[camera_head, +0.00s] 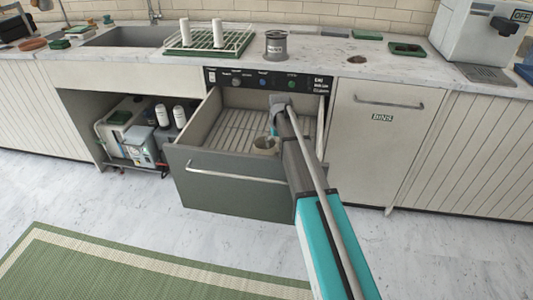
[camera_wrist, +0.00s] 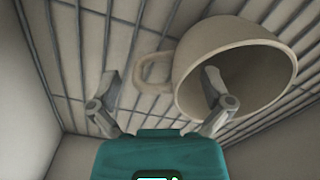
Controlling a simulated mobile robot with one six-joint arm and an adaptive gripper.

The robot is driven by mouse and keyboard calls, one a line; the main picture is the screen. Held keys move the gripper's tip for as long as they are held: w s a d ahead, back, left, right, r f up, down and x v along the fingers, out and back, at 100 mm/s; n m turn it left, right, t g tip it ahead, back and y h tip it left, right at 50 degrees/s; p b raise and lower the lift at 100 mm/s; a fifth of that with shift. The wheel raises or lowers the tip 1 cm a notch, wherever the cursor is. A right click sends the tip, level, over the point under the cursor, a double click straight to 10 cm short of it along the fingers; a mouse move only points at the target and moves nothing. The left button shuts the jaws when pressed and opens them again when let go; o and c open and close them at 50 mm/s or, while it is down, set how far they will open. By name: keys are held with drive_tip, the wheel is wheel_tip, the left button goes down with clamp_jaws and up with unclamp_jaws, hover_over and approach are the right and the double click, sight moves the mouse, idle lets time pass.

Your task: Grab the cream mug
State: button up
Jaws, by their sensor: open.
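The cream mug (camera_wrist: 190,75) is in the wrist view over the slatted drawer floor, its mouth turned toward the lower right and its handle on the left. In the head view the mug (camera_head: 264,149) sits low near the front of the open drawer (camera_head: 225,189). My gripper (camera_wrist: 160,76) is open. Its left finger is beyond the handle, and its right finger overlaps the mug's mouth. The handle and near wall appear between the fingers. I cannot tell whether either finger touches the mug. In the head view my arm partly hides the drawer's right side.
The drawer's walls surround my gripper, and a control panel (camera_head: 305,82) sits above it. On the counter stand a grey canister (camera_head: 276,47) and a dish rack (camera_head: 196,48). A closed bins door (camera_head: 368,135) is at the right.

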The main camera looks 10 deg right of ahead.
drive_tip(key=shift+f+b, duration=1.3)
drive_tip(key=shift+f, duration=0.3)
drive_tip(key=c, duration=1.2)
